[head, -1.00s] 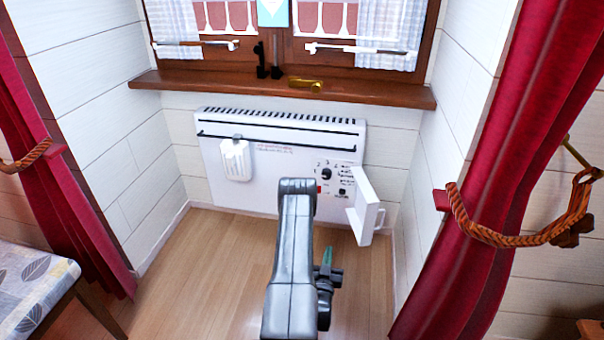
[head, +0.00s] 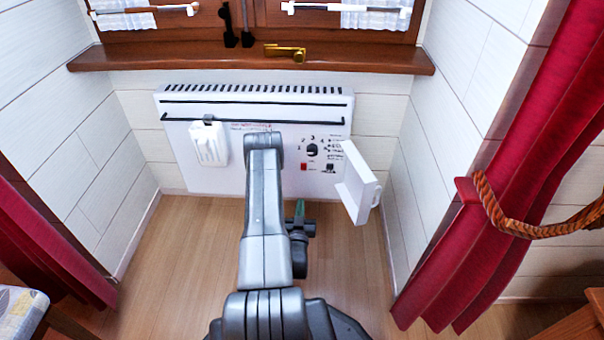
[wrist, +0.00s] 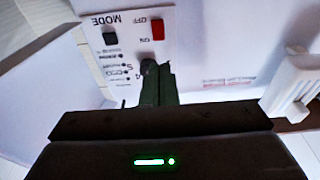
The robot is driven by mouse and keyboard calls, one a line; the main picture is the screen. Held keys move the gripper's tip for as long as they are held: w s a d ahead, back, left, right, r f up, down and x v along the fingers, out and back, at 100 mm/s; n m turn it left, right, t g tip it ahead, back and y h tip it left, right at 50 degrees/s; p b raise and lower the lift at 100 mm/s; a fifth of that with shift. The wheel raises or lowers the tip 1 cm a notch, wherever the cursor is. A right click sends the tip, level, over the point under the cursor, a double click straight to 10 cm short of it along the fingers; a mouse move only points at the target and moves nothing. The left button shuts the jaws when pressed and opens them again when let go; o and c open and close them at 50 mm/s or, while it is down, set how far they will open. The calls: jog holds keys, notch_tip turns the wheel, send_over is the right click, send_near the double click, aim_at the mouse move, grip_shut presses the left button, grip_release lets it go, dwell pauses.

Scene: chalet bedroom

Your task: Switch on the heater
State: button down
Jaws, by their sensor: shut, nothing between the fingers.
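The heater (head: 225,109) is a wide white panel low on the wall below the window. Its control area at the right has a black dial (head: 312,150), a small red switch (head: 304,167) and a dark mode switch (head: 329,168). My gripper (head: 299,208) is shut and empty, below and in front of these controls. In the wrist view the picture is upside down: the red OFF/ON switch (wrist: 158,30) and the mode switch (wrist: 110,38) show beyond the shut fingers (wrist: 158,88). The dial (wrist: 149,66) is partly hidden behind the fingertips. Contact cannot be told.
A white cover flap (head: 360,185) stands open right of the controls. A white container (head: 208,145) hangs on the heater's left. A wooden sill (head: 200,55) juts out above. Red curtains (head: 490,180) flank the alcove. The wooden floor (head: 190,240) is clear.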

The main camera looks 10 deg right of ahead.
aim_at(303, 166)
jog(key=b+x, duration=0.4)
jog(key=x, duration=1)
